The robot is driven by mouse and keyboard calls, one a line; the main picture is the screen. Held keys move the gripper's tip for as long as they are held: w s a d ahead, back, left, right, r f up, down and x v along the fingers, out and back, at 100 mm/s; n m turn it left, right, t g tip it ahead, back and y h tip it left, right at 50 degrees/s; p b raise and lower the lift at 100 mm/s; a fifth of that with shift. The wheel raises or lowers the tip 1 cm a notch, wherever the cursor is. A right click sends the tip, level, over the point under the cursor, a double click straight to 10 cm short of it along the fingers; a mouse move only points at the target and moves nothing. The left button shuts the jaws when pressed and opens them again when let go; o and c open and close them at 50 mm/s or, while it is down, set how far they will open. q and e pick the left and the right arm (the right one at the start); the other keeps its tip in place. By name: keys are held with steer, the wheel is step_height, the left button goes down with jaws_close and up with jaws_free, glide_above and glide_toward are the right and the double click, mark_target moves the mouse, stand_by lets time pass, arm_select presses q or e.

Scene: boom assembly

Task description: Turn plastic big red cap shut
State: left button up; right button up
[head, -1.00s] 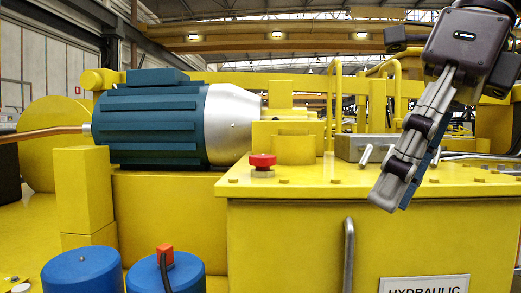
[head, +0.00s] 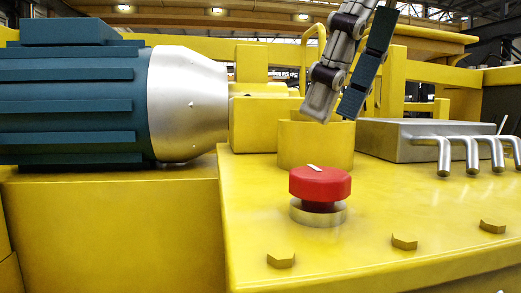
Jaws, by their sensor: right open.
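The big red cap (head: 320,184) sits upright on a short silver neck (head: 318,213) on the yellow tank top (head: 390,220). A white mark shows on top of the cap. A dark gap shows between the cap and the silver ring below it. My right gripper (head: 336,108) comes in from the top, tilted, with its fingers pointing down. It is open and empty, above and behind the cap in the picture, apart from it. My left gripper is not in view.
A blue motor with a silver end (head: 188,105) stands at the left. A yellow round post (head: 316,145) is behind the cap. A grey block (head: 425,140) with bent silver levers (head: 470,152) is at the right. Yellow bolts (head: 404,242) line the front edge.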

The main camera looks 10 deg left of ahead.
mark_target(320, 172)
steer(key=shift+d+r, duration=0.1)
steer(key=shift+r, duration=0.05)
steer(key=f, duration=0.3)
steer(key=shift+s+a+f, duration=0.2)
steer(key=shift+f, duration=0.2)
steer(key=shift+x, duration=1)
steer(key=shift+f, duration=0.6)
steer(key=shift+a, duration=0.2)
steer(key=c, duration=0.9)
steer(key=shift+c, duration=1.3)
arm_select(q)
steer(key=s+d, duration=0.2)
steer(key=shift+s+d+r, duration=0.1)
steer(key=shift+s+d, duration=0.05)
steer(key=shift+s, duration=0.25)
